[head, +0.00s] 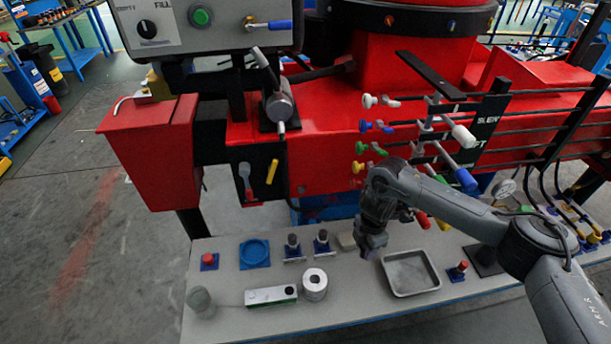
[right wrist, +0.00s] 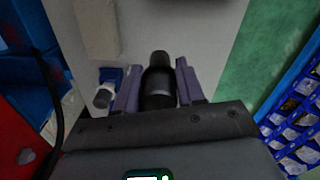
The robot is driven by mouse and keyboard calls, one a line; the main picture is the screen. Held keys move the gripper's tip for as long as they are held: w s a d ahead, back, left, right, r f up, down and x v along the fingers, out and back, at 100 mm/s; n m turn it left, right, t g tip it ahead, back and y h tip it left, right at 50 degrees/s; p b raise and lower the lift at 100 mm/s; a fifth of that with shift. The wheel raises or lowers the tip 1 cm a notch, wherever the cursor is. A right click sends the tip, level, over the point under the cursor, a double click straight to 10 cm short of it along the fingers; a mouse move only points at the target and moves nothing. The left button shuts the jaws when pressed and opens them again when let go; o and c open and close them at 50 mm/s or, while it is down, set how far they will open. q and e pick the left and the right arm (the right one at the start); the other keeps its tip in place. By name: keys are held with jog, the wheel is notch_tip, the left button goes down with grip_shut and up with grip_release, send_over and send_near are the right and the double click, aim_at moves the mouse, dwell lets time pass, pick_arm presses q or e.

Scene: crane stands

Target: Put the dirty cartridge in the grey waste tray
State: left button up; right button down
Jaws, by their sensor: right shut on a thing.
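My right gripper (head: 371,249) is above the bench, just left of the grey waste tray (head: 415,293). In the right wrist view its two fingers (right wrist: 159,92) are shut on a dark cartridge (right wrist: 158,84), a black cylinder with a narrower end. The cartridge is hard to make out in the head view, where the gripper hides it. The visible floor of the tray looks empty. My left gripper is in neither view.

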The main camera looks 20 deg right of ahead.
jog(key=shift+w+a+r, duration=0.1)
jog(key=shift+w+r, duration=0.1)
jog(key=shift+r, duration=0.4)
jog(key=a+r+m, duration=0.3)
jog(key=a+m, duration=1)
jog(key=m, duration=0.4)
jog(key=s+r+p, duration=0.3)
jog(key=r+p, duration=0.7)
jog(key=p, duration=0.1)
jog(key=s+r+p, duration=0.3)
jog(key=r+p, duration=0.6)
jog(key=p, duration=0.2)
jog(key=s+r+m+p, duration=0.1)
jog(key=s+r+p, duration=0.2)
jog(key=r+p, duration=0.7)
jog(key=shift+d+r+p, duration=0.15)
jog(key=shift+r+p, duration=0.2)
jog(key=shift+p, duration=0.05)
jog(key=shift+w, duration=0.1)
